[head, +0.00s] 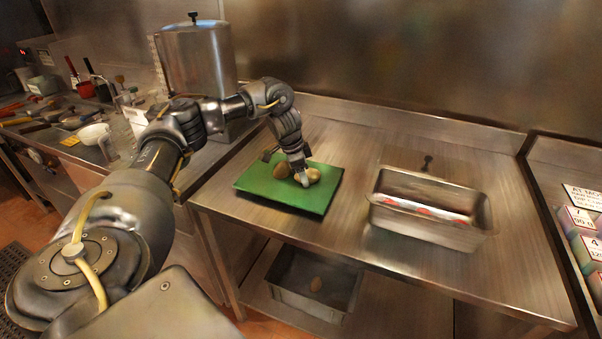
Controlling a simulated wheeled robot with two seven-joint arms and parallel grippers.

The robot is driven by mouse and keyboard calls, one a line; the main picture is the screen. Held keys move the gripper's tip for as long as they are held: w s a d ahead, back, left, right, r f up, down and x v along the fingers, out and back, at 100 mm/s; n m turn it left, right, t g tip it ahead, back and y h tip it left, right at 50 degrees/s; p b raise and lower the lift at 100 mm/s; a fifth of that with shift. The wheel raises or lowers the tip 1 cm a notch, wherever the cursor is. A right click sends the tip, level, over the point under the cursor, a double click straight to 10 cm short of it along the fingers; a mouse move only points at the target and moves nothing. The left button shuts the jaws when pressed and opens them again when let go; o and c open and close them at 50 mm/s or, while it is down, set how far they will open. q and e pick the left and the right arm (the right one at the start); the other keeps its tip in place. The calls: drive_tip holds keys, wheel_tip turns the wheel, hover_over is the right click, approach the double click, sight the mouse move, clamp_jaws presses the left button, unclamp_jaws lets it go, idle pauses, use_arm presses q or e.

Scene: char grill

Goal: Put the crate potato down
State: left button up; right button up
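Two brown potatoes show at the green board (318,199) on the steel table: a left potato (281,170) and a right potato (313,175). Part of the right potato is hidden by my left gripper (303,177), which points down at the board. Its fingers are at the right potato, but they are too small to tell whether they grip it or only stand beside it. On the lower shelf a grey crate (290,294) holds one more potato (316,284). My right gripper is out of view.
A steel pan (425,228) with something red and white inside stands right of the board. A tall steel pot (197,60) stands behind my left arm. A cluttered counter lies at the left, labelled boxes (580,222) at the far right. The table's front right is clear.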

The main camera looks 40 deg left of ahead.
use_arm(q)
drive_tip(key=shift+s+d+f, duration=0.2)
drive_tip(key=shift+f, duration=0.2)
drive_tip(key=shift+s+d+f, duration=0.15)
drive_tip(key=shift+s+f, duration=0.05)
drive_tip(key=shift+f, duration=0.15)
drive_tip(key=shift+r, duration=0.4)
drive_tip(key=shift+w+a+r+b, duration=0.1)
drive_tip(key=shift+r+b, duration=0.1)
drive_tip(key=shift+r, duration=0.4)
drive_tip(key=shift+w+a+r+b, duration=0.1)
drive_tip(key=shift+r+b, duration=0.1)
drive_tip(key=shift+r, duration=0.4)
drive_tip(key=p+v, duration=0.3)
drive_tip(key=v, duration=0.7)
drive_tip(key=shift+a+r, duration=0.2)
drive_tip(key=shift+r, duration=0.05)
drive_tip(key=shift+r, duration=0.1)
